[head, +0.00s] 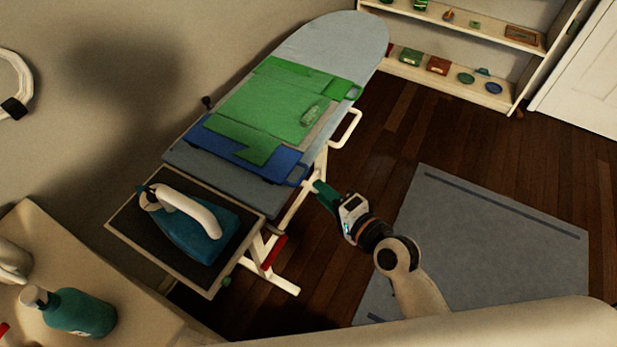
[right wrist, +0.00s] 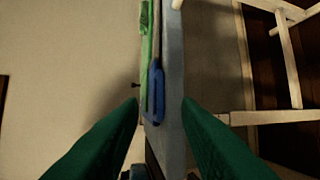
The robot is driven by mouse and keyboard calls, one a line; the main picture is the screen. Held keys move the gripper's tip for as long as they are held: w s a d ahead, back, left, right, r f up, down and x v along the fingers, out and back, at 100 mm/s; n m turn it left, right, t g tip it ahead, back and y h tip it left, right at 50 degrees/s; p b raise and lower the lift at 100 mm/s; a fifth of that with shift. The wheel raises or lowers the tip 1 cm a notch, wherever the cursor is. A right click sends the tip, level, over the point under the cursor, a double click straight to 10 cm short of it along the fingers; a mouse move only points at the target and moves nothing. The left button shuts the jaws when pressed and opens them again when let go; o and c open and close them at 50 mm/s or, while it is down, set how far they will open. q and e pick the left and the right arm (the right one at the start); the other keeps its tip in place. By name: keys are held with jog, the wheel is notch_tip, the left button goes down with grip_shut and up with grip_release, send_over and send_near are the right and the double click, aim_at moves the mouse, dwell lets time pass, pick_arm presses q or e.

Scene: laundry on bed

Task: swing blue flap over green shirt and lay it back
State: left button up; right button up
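The green shirt (head: 262,103) lies spread on a folding board on the ironing board, and a green part of it overlaps the blue flap. The blue flap (head: 222,145) lies flat at the near end, with a loop handle at its right corner. Its blue edge and handle (right wrist: 160,95) show edge-on in the right wrist view. My right gripper (head: 321,190) has green fingers and is just right of that handle, apart from it. Its fingertips (right wrist: 161,106) are spread and empty, with the handle ahead between them. My left gripper is not in view.
The ironing board (head: 335,40) has a white frame. A teal iron (head: 195,232) rests on the dark pad at its near end. A shelf (head: 455,88) stands at the back right. A grey rug (head: 480,240) covers floor at right.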

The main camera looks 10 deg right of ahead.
jog(key=x, duration=0.5)
jog(key=shift+w+a+f, duration=0.15)
jog(key=shift+w+a, duration=0.05)
jog(key=shift+w, duration=0.15)
grip_shut()
